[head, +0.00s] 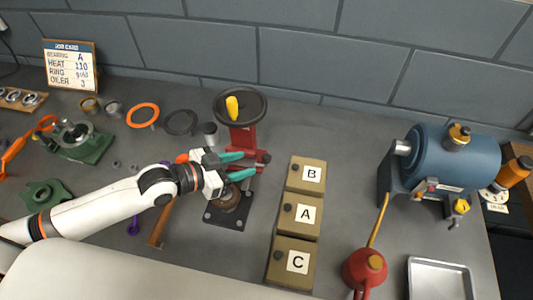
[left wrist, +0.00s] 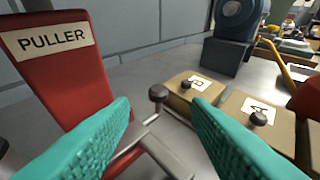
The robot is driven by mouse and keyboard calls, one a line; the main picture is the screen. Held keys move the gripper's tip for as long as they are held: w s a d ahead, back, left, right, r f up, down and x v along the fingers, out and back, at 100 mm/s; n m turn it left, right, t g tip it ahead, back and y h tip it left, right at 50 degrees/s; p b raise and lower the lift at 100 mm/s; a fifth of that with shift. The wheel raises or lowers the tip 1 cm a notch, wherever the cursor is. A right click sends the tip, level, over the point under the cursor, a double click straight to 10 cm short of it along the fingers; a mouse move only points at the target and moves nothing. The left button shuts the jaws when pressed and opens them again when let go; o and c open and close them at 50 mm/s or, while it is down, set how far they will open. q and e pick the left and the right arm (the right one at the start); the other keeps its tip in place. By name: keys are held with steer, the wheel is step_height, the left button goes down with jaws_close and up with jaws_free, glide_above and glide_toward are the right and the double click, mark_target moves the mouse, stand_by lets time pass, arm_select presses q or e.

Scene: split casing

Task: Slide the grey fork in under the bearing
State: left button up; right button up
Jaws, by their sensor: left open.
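The red puller (head: 243,138), topped by a black handwheel with a yellow grip, stands on a black base plate (head: 212,216). Its labelled red column (left wrist: 65,70) fills the left of the left wrist view. My left gripper (head: 248,164) is open, its teal fingers on either side of a small gap at the puller. Between the fingers in the left wrist view is a grey metal piece (left wrist: 167,155), apparently the fork, near a black ball knob (left wrist: 158,93). Contact cannot be told. A brownish round part, perhaps the bearing (head: 229,200), sits on the base plate below the gripper, partly hidden.
Tan boxes marked B (head: 305,174), A (head: 300,214) and C (head: 292,264) stand right of the puller. A red oil can (head: 364,268), blue motor (head: 450,155) and metal tray (head: 440,280) lie farther right. Orange (head: 143,115) and black (head: 181,122) rings lie behind my left arm.

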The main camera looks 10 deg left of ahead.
mark_target(263, 158)
arm_select(q)
steer(key=p+x, duration=0.1)
steer(key=x, duration=0.6)
steer(key=shift+w+a, duration=0.1)
steer(key=shift+w, duration=0.05)
steer(key=shift+w+d+f, duration=0.2)
steer(key=shift+d, duration=0.05)
steer(key=shift+w+d+f, duration=0.15)
steer(key=shift+w+d, duration=0.05)
steer(key=shift+d, duration=0.05)
arm_select(e)
steer(key=shift+w+r, duration=0.45)
steer(key=shift+r, duration=0.15)
arm_select(q)
jaws_close()
arm_select(e)
steer(key=shift+s, duration=0.2)
